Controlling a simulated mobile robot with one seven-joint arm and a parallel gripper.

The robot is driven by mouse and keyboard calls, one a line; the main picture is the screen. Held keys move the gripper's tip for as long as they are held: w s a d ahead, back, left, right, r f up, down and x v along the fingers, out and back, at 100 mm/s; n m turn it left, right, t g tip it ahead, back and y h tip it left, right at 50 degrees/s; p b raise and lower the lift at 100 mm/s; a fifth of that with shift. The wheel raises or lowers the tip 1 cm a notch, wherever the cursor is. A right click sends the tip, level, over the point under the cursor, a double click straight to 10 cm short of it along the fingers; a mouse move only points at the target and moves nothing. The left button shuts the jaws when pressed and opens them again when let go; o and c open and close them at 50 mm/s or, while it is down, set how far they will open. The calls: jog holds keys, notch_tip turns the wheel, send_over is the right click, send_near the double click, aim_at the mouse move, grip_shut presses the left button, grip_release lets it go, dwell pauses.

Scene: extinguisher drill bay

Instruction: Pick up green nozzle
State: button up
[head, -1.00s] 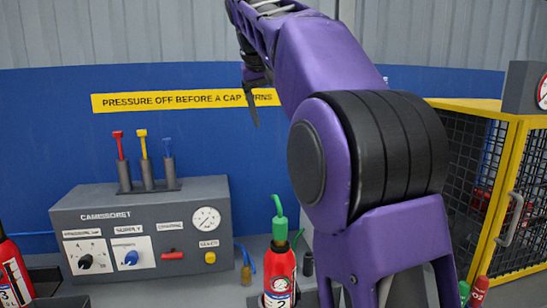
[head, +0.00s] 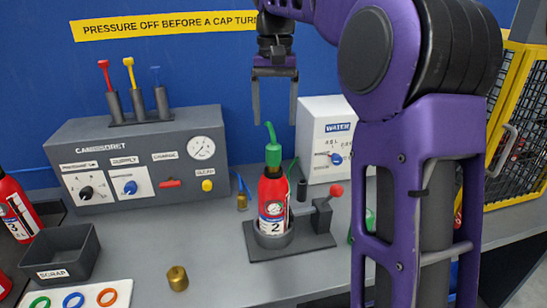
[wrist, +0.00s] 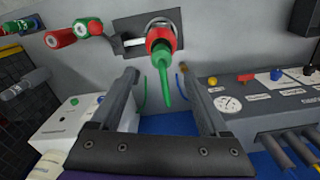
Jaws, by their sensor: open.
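The green nozzle (head: 273,152) has a thin curved tip and sits on top of the red extinguisher marked 2 (head: 272,190), which stands upright in a dark holder. My gripper (head: 274,122) is open and empty, pointing down above the nozzle, its two fingers spread to either side of the tip in the picture. In the wrist view the nozzle (wrist: 163,68) shows between and beyond my open fingers (wrist: 162,78), and I see no finger touching it. Its height gap to the fingertips is hard to tell.
A grey control panel (head: 135,160) with upright coloured levers stands to the left. A white WATER box (head: 322,130) is behind right. A scrap bin (head: 62,250) and brass fitting (head: 177,278) are in front left.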

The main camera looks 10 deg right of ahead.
aim_at(274, 144)
notch_tip(274, 144, down, 9)
jog(key=shift+a+r+b, duration=0.1)
jog(key=shift+r+b, duration=0.05)
jog(key=shift+b, duration=0.25)
grip_shut()
dwell(0.4)
